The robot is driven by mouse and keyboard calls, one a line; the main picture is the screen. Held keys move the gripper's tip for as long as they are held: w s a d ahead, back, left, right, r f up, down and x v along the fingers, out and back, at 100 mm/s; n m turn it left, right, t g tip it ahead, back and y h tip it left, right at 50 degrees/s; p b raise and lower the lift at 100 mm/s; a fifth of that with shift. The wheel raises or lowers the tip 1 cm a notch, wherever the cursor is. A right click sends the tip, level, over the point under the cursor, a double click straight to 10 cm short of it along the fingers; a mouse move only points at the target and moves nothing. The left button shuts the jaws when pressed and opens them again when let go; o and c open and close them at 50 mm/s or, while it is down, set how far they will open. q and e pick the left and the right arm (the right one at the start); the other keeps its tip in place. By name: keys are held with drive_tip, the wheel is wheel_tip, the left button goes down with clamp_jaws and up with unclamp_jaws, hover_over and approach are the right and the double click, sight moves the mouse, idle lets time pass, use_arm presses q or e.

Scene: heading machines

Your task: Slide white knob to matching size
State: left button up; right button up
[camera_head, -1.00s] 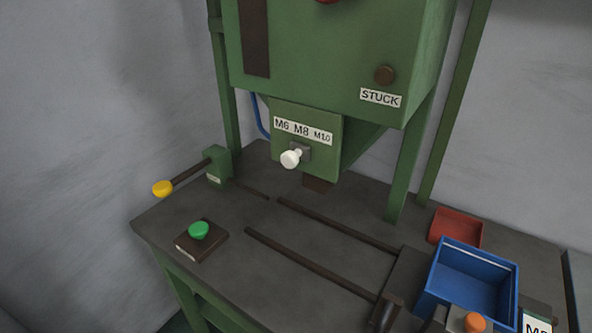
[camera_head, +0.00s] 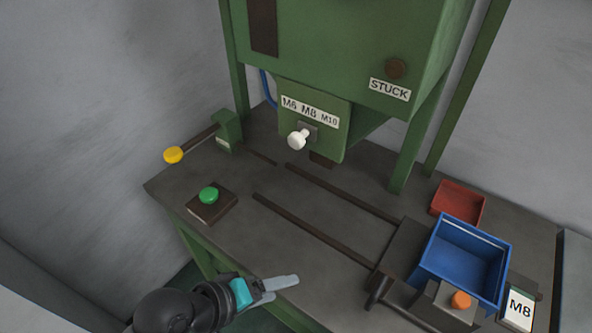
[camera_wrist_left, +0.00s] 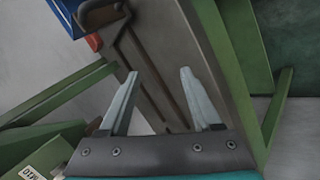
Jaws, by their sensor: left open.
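The white knob (camera_head: 298,140) sticks out from the front of the green machine's lower block, under the size label (camera_head: 310,112) reading M6, M8, M10. It sits roughly below M8; its exact setting is hard to tell. A card (camera_head: 519,309) at the lower right reads M8. My left gripper (camera_head: 290,283) is at the table's front edge, well below and in front of the knob. In the left wrist view its two fingers (camera_wrist_left: 155,100) are spread apart with nothing between them. The knob is not visible there. My right gripper is not in view.
A green button (camera_head: 208,194) on a dark block and a yellow-tipped lever (camera_head: 173,155) stand at the left. Two dark rails (camera_head: 315,232) cross the table. A blue bin (camera_head: 463,262), an orange knob (camera_head: 460,300) and a red tray (camera_head: 457,203) are at the right.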

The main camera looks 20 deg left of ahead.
use_arm(q)
wheel_tip(320, 180, up, 11)
drive_tip(key=w+n+t+h, duration=0.2)
drive_tip(key=n+t+h, duration=0.15)
drive_tip(key=n, duration=0.55)
drive_tip(key=n+t+y+p, duration=0.1)
drive_tip(key=n+t+y, duration=0.35)
drive_tip(key=n, duration=1.05)
approach(294, 142)
drive_tip(key=shift+t+h, duration=0.8)
drive_tip(key=shift+h, duration=0.1)
drive_tip(key=p+x, duration=0.1)
drive_tip(key=x, duration=0.2)
drive_tip(key=f+p+x, duration=0.1)
drive_tip(key=x, duration=0.2)
drive_tip(key=p+x, duration=0.2)
drive_tip(key=x, duration=0.1)
drive_tip(key=shift+w+a+f, duration=0.3)
drive_tip(key=shift+w+f, duration=0.1)
drive_tip(key=shift+w+d, duration=0.2)
drive_tip(key=shift+w, duration=0.25)
drive_tip(key=shift+c, duration=0.2)
clamp_jaws()
